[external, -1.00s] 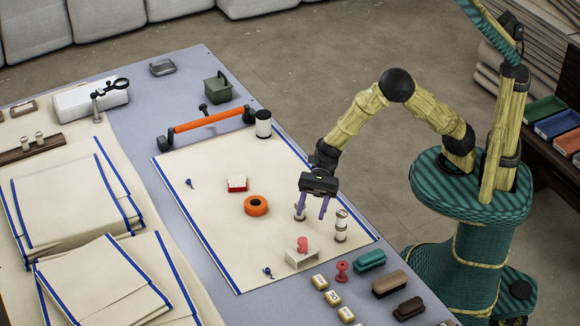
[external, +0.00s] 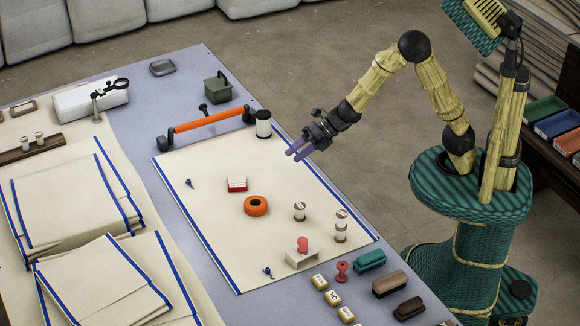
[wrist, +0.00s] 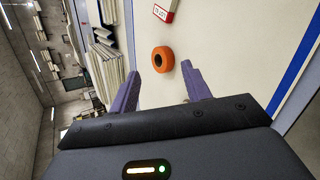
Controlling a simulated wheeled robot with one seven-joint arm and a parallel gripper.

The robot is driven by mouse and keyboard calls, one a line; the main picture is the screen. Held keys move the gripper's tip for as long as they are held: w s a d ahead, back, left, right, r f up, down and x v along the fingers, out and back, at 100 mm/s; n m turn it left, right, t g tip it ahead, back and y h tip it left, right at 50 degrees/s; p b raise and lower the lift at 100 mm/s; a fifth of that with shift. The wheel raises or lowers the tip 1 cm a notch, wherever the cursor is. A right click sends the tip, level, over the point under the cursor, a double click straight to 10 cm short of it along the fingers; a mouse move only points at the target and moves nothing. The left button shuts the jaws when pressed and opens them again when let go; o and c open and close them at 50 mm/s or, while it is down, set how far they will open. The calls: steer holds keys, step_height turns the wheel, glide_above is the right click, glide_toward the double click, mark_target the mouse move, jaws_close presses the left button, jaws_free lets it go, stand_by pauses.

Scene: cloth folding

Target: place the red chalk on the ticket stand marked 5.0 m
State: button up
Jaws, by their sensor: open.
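A small pinkish-red piece (external: 302,244) sits on a low white stand (external: 300,259) near the front of the cream cloth; it may be the red chalk. A pinkish-red spool-shaped piece (external: 342,271) stands on the table just off the cloth. I cannot read a 5.0 m mark on any stand. A red and white block (external: 237,184) lies farther back; its marking shows in the wrist view (wrist: 161,11) but is not clearly legible. My gripper (external: 296,154) is open and empty, raised above the cloth's right side, its purple fingers pointing left.
An orange ring (external: 256,206) lies mid-cloth. Pale spools stand singly (external: 300,211) and stacked (external: 341,226). Numbered blocks (external: 333,298) and brushes (external: 370,260) line the front right. An orange-handled bar (external: 208,122) and a white-black cylinder (external: 263,124) stand behind.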

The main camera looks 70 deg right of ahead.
steer(key=s+d+m+g+h, duration=0.2)
steer(key=s+d+m+h, duration=0.4)
steer(key=d+m, duration=0.8)
steer(key=s+d+f+m+g, duration=0.1)
steer(key=s+d+m+g, duration=0.1)
steer(key=s+m, duration=0.5)
steer(key=s+d+f+m+g, duration=0.1)
steer(key=s+d+m+g, duration=0.1)
steer(key=s+m, duration=0.5)
steer(key=shift+m, duration=0.5)
